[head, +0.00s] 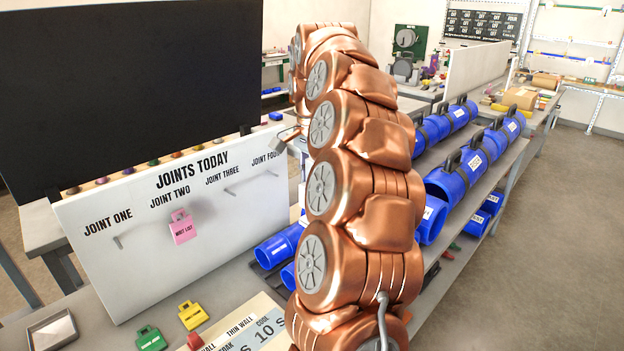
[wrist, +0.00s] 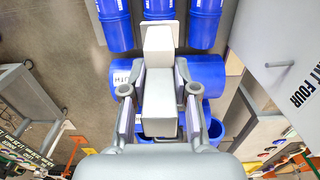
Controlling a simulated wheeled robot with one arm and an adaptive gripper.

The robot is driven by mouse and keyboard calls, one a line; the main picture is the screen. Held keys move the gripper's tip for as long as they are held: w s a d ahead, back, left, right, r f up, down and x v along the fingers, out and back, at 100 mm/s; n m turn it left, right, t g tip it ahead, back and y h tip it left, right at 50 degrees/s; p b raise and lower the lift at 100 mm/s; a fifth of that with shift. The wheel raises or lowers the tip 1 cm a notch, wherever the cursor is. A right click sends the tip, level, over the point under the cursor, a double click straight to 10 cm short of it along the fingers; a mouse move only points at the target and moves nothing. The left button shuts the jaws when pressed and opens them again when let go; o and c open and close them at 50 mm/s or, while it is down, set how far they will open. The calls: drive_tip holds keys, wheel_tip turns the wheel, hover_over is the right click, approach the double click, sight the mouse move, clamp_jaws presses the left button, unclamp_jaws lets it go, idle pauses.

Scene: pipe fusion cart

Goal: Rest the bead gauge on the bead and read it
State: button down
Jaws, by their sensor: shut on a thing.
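In the wrist view my gripper (wrist: 159,88) is shut on a pale grey, blocky piece with a white upper end, which I take for the bead gauge (wrist: 158,42). It sits between both fingers and points up the picture. Behind it a blue pipe (wrist: 234,75) lies crosswise, with a white label partly covered by the left finger. I cannot make out the bead, a gauge reading, or whether the gauge touches the pipe. In the head view my copper arm hides most of the area around the gripper.
In the head view a white JOINTS TODAY board (head: 150,262) stands at left with pegs and a pink tag (head: 182,226). Green (head: 150,339) and yellow (head: 192,315) tags lie before it. Blue pipes (head: 448,185) fill the rack at right. The floor (head: 560,220) at right is clear.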

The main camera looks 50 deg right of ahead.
drive_tip(key=shift+f, duration=0.2)
drive_tip(key=shift+f+b, duration=3.75)
drive_tip(key=shift+f, duration=0.45)
drive_tip(key=shift+a+f+b, duration=0.1)
drive_tip(key=shift+f+b, duration=0.65)
drive_tip(key=shift+b, duration=0.1)
idle(1.4)
drive_tip(key=shift+r, duration=0.15)
